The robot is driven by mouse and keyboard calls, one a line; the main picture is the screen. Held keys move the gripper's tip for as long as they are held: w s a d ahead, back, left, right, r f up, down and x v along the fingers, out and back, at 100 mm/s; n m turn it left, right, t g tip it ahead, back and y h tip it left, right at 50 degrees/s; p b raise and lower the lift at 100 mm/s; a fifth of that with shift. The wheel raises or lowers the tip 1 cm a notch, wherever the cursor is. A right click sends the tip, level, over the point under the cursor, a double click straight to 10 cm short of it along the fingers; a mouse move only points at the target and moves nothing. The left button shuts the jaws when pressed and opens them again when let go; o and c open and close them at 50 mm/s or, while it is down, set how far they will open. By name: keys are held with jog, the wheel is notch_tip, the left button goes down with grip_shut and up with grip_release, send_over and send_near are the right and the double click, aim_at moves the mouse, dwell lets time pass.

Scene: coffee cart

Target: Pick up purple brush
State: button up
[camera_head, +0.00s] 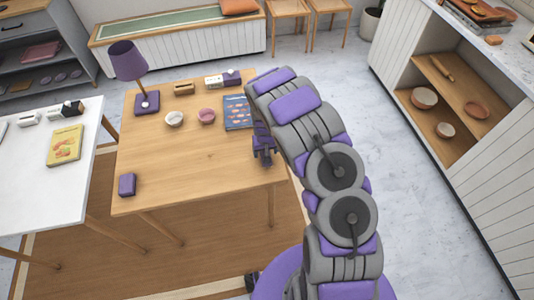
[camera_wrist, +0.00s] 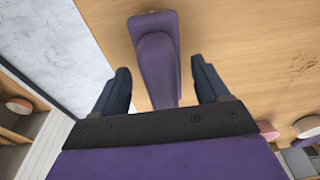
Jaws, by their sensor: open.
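The purple brush (camera_wrist: 157,62) lies on the wooden table near its edge, as the wrist view shows. Its long body runs down the picture between my two fingers, with a wider end at the top. My gripper (camera_wrist: 162,88) is open, with one dark finger on each side of the brush and visible gaps between. The brush's lower end is hidden by the gripper body. In the head view my gripper (camera_head: 264,158) is over the right side of the table, and I cannot make out the brush there.
The wooden table (camera_head: 180,155) holds a purple lamp (camera_head: 128,62), a white bowl (camera_head: 174,119), a pink bowl (camera_head: 206,116), a blue book (camera_head: 237,113) and a purple block (camera_head: 127,185). A white table (camera_head: 85,185) stands at left. Floor (camera_head: 400,200) is clear at right.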

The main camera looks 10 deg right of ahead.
jog(key=shift+a+f, duration=0.1)
jog(key=shift+a, duration=1.15)
jog(key=shift+d+f, duration=0.15)
jog(key=shift+d, duration=1.4)
jog(key=shift+a, duration=1.1)
jog(key=shift+c, duration=1.4)
jog(key=shift+a, duration=0.2)
jog(key=shift+c, duration=1.5)
jog(key=shift+d, duration=1.05)
jog(key=c, duration=0.6)
jog(key=shift+a, duration=0.6)
jog(key=shift+a+r, duration=0.25)
jog(key=shift+a, duration=0.05)
jog(key=r, duration=0.2)
jog(key=d+r+p, duration=0.1)
jog(key=r, duration=0.1)
jog(key=shift+w+r, duration=0.1)
jog(key=shift+s+a+r+p, duration=0.15)
jog(key=shift+s+a+p, duration=0.15)
jog(key=shift+s+a, duration=1.55)
jog(key=shift+s+a+r+p, duration=0.1)
jog(key=shift+s+a+p, duration=0.45)
jog(key=shift+s, duration=2.3)
jog(key=shift+s+a+r+p, duration=0.15)
jog(key=shift+s+a, duration=1.35)
jog(key=shift+s, duration=0.85)
